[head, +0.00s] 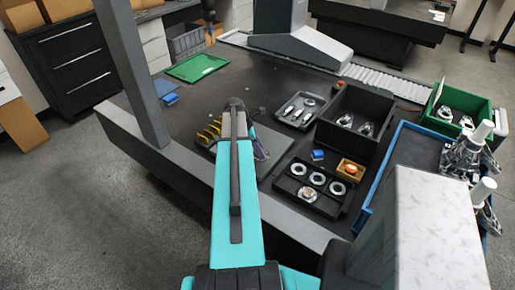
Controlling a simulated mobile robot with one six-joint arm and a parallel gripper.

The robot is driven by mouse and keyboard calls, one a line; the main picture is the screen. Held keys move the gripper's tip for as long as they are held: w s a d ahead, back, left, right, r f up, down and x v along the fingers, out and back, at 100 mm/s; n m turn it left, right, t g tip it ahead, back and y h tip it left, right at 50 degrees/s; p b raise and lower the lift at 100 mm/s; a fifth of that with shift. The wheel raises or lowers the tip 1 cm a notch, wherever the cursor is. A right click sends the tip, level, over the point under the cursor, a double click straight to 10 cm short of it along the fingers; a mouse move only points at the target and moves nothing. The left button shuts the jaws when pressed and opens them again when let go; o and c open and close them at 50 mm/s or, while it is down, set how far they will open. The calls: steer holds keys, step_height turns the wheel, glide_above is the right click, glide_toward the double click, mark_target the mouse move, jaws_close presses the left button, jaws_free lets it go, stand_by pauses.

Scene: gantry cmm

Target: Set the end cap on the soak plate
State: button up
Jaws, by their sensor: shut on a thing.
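My arm reaches from the bottom centre over the dark granite table (255,85), and its far end bends down behind its own link. My gripper and anything in it are hidden behind the arm. I cannot tell an end cap in its jaws. Several round silver ring-like parts sit in the black compartment tray (280,183) right of the arm; I cannot tell whether these are end caps. A grey plate (283,142) shows partly beside the arm, with a row of yellow pieces (209,132) at its left. I cannot tell whether it is the soak plate.
A grey tray (282,117) and a deep black bin (341,133) hold metal parts. A small orange-yellow box (350,168) and a blue piece (318,155) are near. A green mat (196,67) lies at the back left. A grey column (133,70) rises at the left edge.

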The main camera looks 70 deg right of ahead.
steer(key=shift+w+d+f+p, duration=0.1)
steer(key=shift+w+d+p, duration=0.1)
steer(key=shift+w+d, duration=0.35)
steer(key=shift+w+d+p, duration=0.2)
steer(key=shift+w+d, duration=0.15)
steer(key=shift+d, duration=0.3)
steer(key=shift+f, duration=0.15)
steer(key=shift+f+p, duration=0.9)
steer(key=shift+f, duration=0.75)
steer(key=o, duration=1.2)
steer(key=shift+f, duration=0.1)
steer(key=b+v, duration=0.4)
steer(key=v, duration=0.8)
